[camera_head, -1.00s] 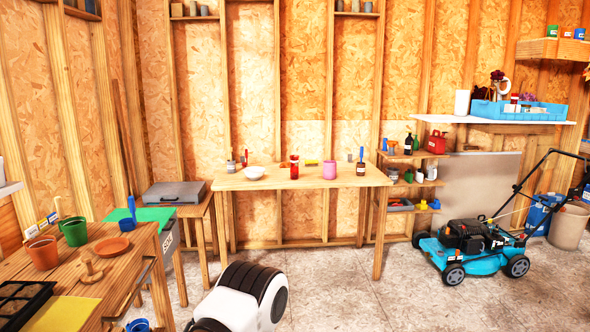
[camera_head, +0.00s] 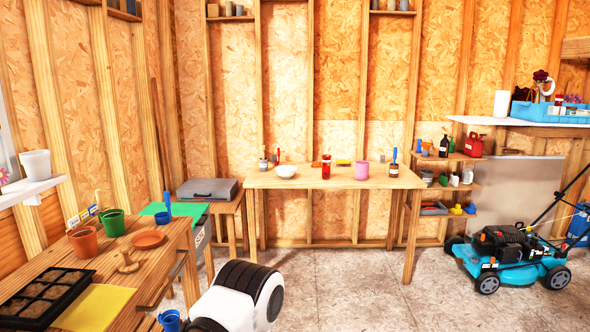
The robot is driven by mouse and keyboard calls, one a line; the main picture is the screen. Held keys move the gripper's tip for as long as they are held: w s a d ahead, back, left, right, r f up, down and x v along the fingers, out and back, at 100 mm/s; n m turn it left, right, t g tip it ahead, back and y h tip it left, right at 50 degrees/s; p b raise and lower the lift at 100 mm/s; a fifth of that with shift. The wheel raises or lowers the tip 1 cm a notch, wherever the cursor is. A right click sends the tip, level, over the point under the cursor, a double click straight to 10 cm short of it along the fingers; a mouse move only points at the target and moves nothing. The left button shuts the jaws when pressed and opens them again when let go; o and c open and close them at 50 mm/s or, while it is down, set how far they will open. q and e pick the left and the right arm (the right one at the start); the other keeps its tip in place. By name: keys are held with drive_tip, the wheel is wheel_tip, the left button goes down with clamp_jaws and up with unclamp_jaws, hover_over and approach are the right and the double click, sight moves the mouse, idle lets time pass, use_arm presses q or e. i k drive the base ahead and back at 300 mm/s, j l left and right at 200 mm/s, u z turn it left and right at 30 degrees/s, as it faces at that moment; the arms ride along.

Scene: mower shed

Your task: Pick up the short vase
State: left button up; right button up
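No thing stands out clearly as the short vase. Several vessels could be it. A pink cup-like vessel (camera_head: 361,172) stands upright on the long wooden table, right of a taller red vessel (camera_head: 326,168). A white pot (camera_head: 36,164) stands on the white shelf at the left edge. A white cylinder (camera_head: 501,104) stands on the white shelf at the right. A white and black part of my own arm shows at the bottom, left of centre. Neither of my grippers is in view, and nothing held can be seen.
The long table (camera_head: 390,183) also holds a white bowl (camera_head: 286,171) and small tools. A nearer workbench (camera_head: 165,262) at left carries pots and a seed tray (camera_head: 45,298). A blue mower (camera_head: 515,252) stands at right. The concrete floor before the long table is clear.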

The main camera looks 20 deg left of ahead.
sight(326, 160)
drive_tip(key=i+u, duration=0.35)
drive_tip(key=i, duration=1.45)
